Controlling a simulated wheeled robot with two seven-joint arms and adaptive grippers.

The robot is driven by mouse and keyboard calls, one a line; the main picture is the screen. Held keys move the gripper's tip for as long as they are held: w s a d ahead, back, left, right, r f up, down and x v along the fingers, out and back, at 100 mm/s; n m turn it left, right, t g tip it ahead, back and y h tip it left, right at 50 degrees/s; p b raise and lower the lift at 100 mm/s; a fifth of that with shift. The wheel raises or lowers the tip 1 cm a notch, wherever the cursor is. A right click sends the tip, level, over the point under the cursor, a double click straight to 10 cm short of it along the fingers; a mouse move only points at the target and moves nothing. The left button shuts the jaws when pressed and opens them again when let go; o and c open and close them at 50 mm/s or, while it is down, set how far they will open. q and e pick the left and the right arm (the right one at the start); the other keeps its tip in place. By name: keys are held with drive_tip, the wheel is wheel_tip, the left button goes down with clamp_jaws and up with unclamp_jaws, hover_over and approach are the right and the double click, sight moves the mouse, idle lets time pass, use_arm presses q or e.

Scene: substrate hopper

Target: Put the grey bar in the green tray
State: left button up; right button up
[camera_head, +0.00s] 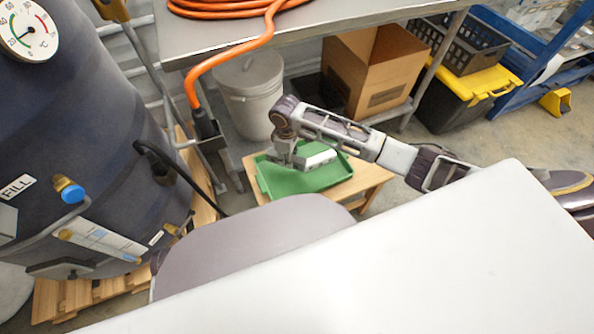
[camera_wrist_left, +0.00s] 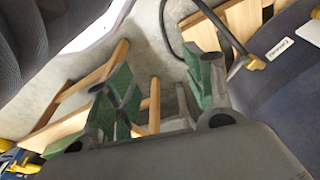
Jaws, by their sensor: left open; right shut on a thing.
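My right gripper (camera_head: 291,160) reaches in from the right and points down over the tray. It is shut on the grey bar (camera_head: 318,159), a pale block over the tray's inside. I cannot tell whether the bar touches the tray floor. My left gripper (camera_wrist_left: 155,100) is open and empty in the left wrist view.
A large dark tank (camera_head: 75,130) with a gauge stands at left. A white bucket (camera_head: 250,95) and a cardboard box (camera_head: 372,75) stand behind the tray under the metal table (camera_head: 330,20). An orange cable (camera_head: 235,50) hangs from the table. A white surface fills the foreground.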

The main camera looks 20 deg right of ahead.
wheel_tip(320, 180, down, 5)
drive_tip(key=shift+r+b, duration=0.2)
drive_tip(key=shift+b, duration=0.6)
use_arm(q)
drive_tip(key=shift+w+d+r+t, duration=0.1)
drive_tip(key=shift+d+r+t, duration=0.05)
drive_tip(key=shift+r, duration=0.55)
drive_tip(key=shift+w+d+r+t, duration=0.1)
drive_tip(key=shift+d+r+t, duration=0.05)
drive_tip(key=shift+r, duration=0.55)
use_arm(e)
drive_tip(key=shift+f, duration=0.65)
drive_tip(key=shift+f+b, duration=0.35)
wheel_tip(320, 180, down, 2)
drive_tip(key=shift+f+b, duration=0.25)
drive_tip(key=shift+b, duration=0.25)
drive_tip(key=shift+f, duration=0.25)
use_arm(q)
drive_tip(key=shift+d+r, duration=0.2)
drive_tip(key=shift+r, duration=0.9)
drive_tip(key=shift+f, duration=0.1)
use_arm(e)
drive_tip(key=shift+f, duration=0.1)
